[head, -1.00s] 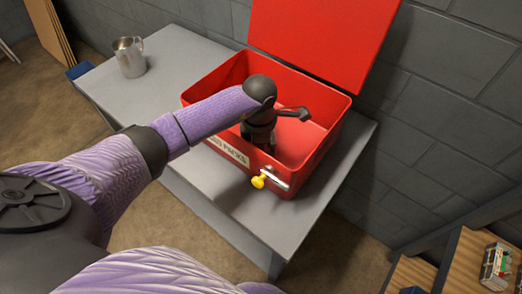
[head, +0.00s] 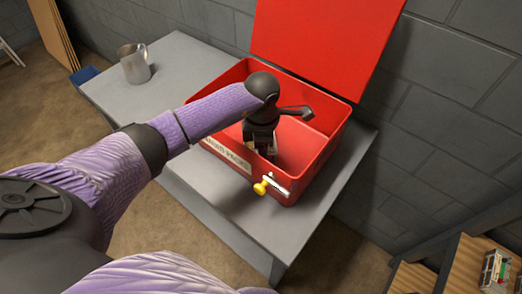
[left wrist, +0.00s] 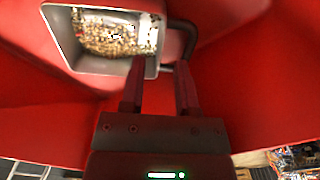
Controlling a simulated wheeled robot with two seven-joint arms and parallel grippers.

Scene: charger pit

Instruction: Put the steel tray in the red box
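In the left wrist view the steel tray (left wrist: 112,66), a grey rectangular pan with a speckled, shiny interior, shows at upper left against red walls, inside the red box (head: 330,147). The box stands open on the table with its lid up. My left gripper (left wrist: 160,88) is open. Its left finger overlaps the tray's right edge, and a gap shows between the fingers; I cannot tell if they touch the tray. In the head view my left gripper (head: 263,150) reaches down into the box, and the tray cannot be made out clearly. My right gripper is not in view.
A metal pitcher (head: 134,63) stands at the table's far left. The grey table (head: 178,85) has free room between pitcher and box. A yellow-tipped latch (head: 262,187) sticks out from the box front. A block wall rises behind; a wooden shelf (head: 466,262) is at lower right.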

